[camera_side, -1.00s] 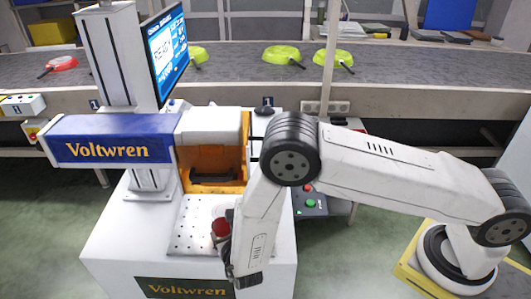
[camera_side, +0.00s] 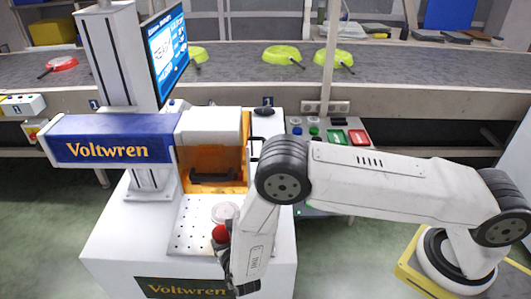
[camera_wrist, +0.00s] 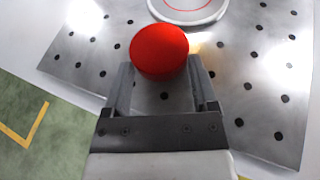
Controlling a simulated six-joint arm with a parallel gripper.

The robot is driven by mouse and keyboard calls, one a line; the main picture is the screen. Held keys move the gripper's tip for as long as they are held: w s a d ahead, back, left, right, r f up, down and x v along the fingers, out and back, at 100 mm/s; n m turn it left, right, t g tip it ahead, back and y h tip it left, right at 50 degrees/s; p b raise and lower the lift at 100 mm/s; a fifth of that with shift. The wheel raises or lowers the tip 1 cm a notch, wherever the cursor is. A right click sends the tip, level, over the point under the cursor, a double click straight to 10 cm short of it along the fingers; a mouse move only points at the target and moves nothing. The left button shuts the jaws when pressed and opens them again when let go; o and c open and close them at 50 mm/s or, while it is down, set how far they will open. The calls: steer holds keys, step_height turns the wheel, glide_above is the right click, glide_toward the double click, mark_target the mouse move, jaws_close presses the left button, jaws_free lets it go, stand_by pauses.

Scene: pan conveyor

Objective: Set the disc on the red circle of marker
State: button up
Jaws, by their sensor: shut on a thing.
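The red disc (camera_wrist: 160,52) is between the fingertips of my gripper (camera_wrist: 162,80) in the wrist view, its round red face toward the camera. It also shows in the side view (camera_side: 221,233), low at the front of the marker's plate. My gripper (camera_side: 229,243) is shut on it. The red circle (camera_wrist: 187,10) is a thin ring on a pale round pad just beyond the disc, partly cut off by the top edge of the wrist view. In the side view the pad (camera_side: 225,210) lies behind the disc. The disc is not over the ring's centre.
The perforated metal plate (camera_side: 188,232) is bare around the pad. The marker's orange housing (camera_side: 212,175) and blue-and-white head (camera_side: 115,140) stand behind and left. A button panel (camera_side: 330,136) is to the right. Red and green pans (camera_side: 281,56) lie on the conveyor behind.

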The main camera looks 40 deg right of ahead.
steer(key=o, duration=1.2)
steer(key=shift+r, duration=0.15)
steer(key=v, duration=1.2)
